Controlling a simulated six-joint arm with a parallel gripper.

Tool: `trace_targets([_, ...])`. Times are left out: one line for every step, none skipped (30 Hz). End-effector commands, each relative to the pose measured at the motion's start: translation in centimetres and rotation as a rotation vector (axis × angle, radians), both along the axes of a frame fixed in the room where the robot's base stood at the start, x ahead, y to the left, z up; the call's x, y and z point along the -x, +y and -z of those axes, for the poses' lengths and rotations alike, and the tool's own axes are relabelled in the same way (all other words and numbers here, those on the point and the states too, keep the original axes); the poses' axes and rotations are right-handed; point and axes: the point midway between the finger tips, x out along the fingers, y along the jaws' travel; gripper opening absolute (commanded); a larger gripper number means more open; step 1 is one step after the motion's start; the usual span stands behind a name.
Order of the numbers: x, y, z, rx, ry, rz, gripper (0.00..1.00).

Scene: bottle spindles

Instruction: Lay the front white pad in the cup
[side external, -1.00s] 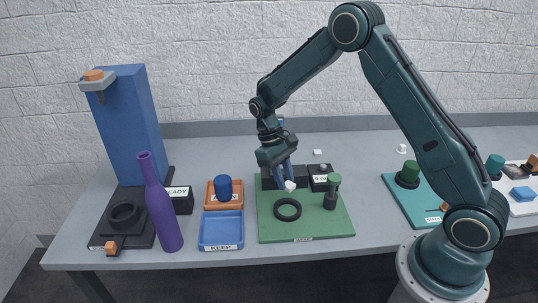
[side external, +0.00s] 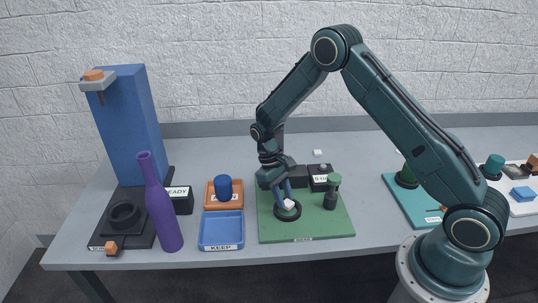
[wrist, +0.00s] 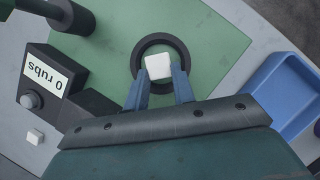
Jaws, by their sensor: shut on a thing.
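A white pad (wrist: 158,66) is held between the fingertips of my gripper (wrist: 160,82), and it also shows in the side view (side external: 289,204). My gripper (side external: 284,196) is shut on the pad. The cup is a black ring (side external: 287,214) on the green board (side external: 300,232). In the wrist view the pad lies over the opening of the black ring (wrist: 181,48). I cannot tell whether the pad touches the ring's floor.
Behind the ring are black blocks, one labelled (side external: 320,180). A blue KEEP tray (side external: 221,231), an orange tray (side external: 209,201) and a purple bottle (side external: 160,210) are to the left. Another white pad (side external: 317,152) lies farther back.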

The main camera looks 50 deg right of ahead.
Motion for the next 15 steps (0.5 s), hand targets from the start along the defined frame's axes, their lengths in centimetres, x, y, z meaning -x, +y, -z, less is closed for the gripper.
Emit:
trace_targets([-0.01, 0.00, 0.02, 0.000, 0.000, 0.000, 0.05])
trace_targets([-0.02, 0.00, 0.01, 0.000, -0.001, 0.000, 0.05])
trace_targets([-0.02, 0.00, 0.00, 0.000, -0.001, 0.000, 0.05])
trace_targets([-0.02, 0.00, 0.00, 0.000, -0.001, 0.000, 0.05])
trace_targets([-0.01, 0.00, -0.01, 0.000, -0.001, 0.000, 0.05])
trace_targets([-0.01, 0.00, -0.01, 0.000, 0.000, 0.000, 0.05])
trace_targets([-0.01, 0.00, 0.02, 0.000, 0.000, 0.000, 0.05])
trace_targets([0.00, 0.00, 0.07, 0.000, 0.000, 0.000, 0.05])
trace_targets([0.00, 0.00, 0.15, 0.000, 0.000, 0.000, 0.05])
trace_targets([0.01, 0.00, 0.22, 0.000, 0.000, 0.000, 0.05])
trace_targets([0.00, 0.00, 0.29, 0.000, 0.000, 0.000, 0.05])
trace_targets([0.00, 0.00, 0.38, 0.000, 0.000, 0.000, 0.05])
trace_targets([0.00, 0.00, 0.44, 0.000, 0.000, 0.000, 0.05])
trace_targets([0.00, 0.00, 0.51, 0.000, 0.000, 0.000, 0.05])
trace_targets([-0.01, 0.00, 0.59, 0.000, 0.000, 0.000, 0.05])
